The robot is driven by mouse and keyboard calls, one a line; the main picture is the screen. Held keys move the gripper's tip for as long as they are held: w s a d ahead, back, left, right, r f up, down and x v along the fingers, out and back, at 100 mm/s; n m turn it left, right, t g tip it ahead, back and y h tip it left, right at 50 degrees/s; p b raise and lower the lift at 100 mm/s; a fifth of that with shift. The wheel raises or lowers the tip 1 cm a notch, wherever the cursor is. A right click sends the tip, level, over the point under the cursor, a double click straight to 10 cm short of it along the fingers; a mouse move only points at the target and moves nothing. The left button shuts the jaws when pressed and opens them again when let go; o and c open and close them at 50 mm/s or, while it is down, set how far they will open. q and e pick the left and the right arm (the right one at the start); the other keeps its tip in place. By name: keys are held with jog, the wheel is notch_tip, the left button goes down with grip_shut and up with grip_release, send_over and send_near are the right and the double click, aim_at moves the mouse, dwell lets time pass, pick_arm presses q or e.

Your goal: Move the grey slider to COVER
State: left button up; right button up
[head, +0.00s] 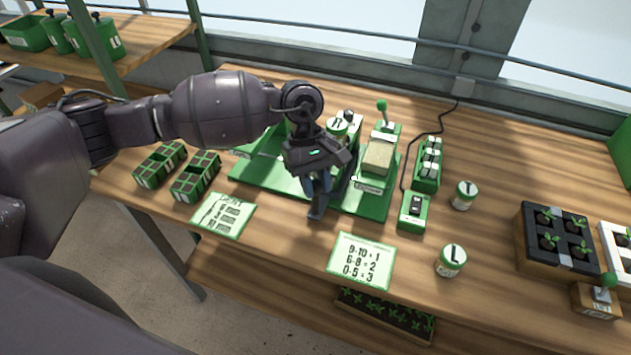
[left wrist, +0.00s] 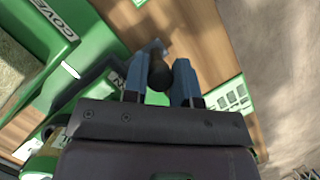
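The grey slider (left wrist: 157,47) is a flat grey piece with a dark round knob (left wrist: 158,76). In the head view its grey end (head: 317,211) shows at the front edge of the green seeder base (head: 374,205). My left gripper (head: 317,185) points down over it. In the left wrist view the two blue-grey fingers (left wrist: 160,80) stand on either side of the knob; whether they press on it I cannot tell. The COVER label (left wrist: 55,20) is on the green part at upper left there. My arm hides part of the seeder. My right gripper is not in view.
A tan block (head: 378,158) sits on the seeder right of the gripper, with a green-knobbed lever (head: 382,106) behind. A switch box (head: 413,212), jars (head: 451,260) and seedling trays (head: 526,262) stand to the right. Cards (head: 362,261) lie in front.

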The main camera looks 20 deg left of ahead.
pick_arm(q)
grip_shut()
jog(key=shift+d, duration=0.1)
jog(key=d+b, duration=0.4)
jog(key=d, duration=0.6)
jog(key=shift+s, duration=0.2)
jog(key=shift+o, duration=2.1)
grip_release()
jog(key=o, duration=0.4)
jog(key=shift+d, duration=0.2)
jog(key=shift+a, duration=0.1)
